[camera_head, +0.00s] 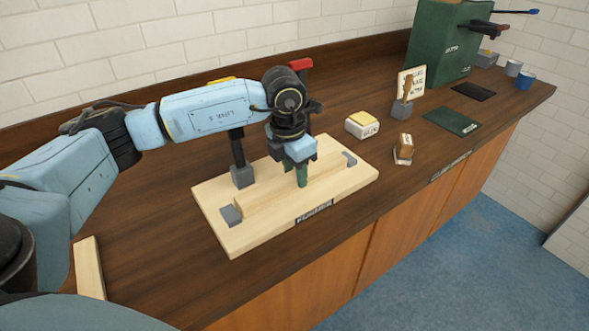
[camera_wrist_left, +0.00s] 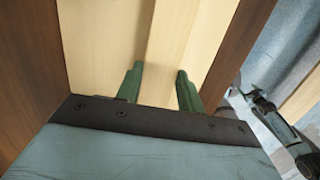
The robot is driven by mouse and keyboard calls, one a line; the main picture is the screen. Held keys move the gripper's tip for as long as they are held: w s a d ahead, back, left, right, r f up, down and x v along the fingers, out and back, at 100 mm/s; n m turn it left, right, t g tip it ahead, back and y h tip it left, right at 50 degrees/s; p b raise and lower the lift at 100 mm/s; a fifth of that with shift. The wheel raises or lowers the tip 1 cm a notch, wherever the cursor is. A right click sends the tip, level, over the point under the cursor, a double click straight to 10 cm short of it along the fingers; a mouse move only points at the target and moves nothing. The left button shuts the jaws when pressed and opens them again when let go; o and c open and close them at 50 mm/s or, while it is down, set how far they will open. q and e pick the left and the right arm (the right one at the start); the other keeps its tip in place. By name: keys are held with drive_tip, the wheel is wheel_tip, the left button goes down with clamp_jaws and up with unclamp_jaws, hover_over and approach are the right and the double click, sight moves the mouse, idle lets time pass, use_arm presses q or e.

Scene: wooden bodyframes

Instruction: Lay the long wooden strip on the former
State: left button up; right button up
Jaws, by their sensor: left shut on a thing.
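The former is a pale wooden board (camera_head: 225,239) on the dark bench, with low grey blocks at its near left (camera_head: 231,215) and far right (camera_head: 349,159). A long thin wooden strip (camera_head: 262,203) runs between these blocks, low over the board. Whether its whole length touches the board I cannot tell. My left gripper (camera_head: 301,181) points down over the board's middle, shut on the strip. In the left wrist view, the strip (camera_wrist_left: 165,60) passes between the green fingers (camera_wrist_left: 160,85). In that view, part of an arm, likely my right, shows at lower right; its jaws are too small to judge.
A dark post on a grey base (camera_head: 242,177) stands at the board's back left. A loose pale wood piece (camera_head: 88,267) lies front left. Right are a white-yellow block (camera_head: 362,125), a small wooden item (camera_head: 404,149), a green mat (camera_head: 452,121) and a green machine (camera_head: 436,50).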

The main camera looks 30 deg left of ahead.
use_arm(q)
drive_tip(key=o, duration=1.1)
drive_tip(key=shift+r, duration=0.35)
drive_tip(key=r, duration=0.4)
drive_tip(key=s+r, duration=0.1)
drive_tip(key=r, duration=0.3)
drive_tip(key=r+p, duration=0.1)
drive_tip(key=r, duration=0.3)
drive_tip(key=shift+s+a+r, duration=0.25)
drive_tip(key=shift+a+r, duration=0.05)
drive_tip(key=shift+r, duration=0.05)
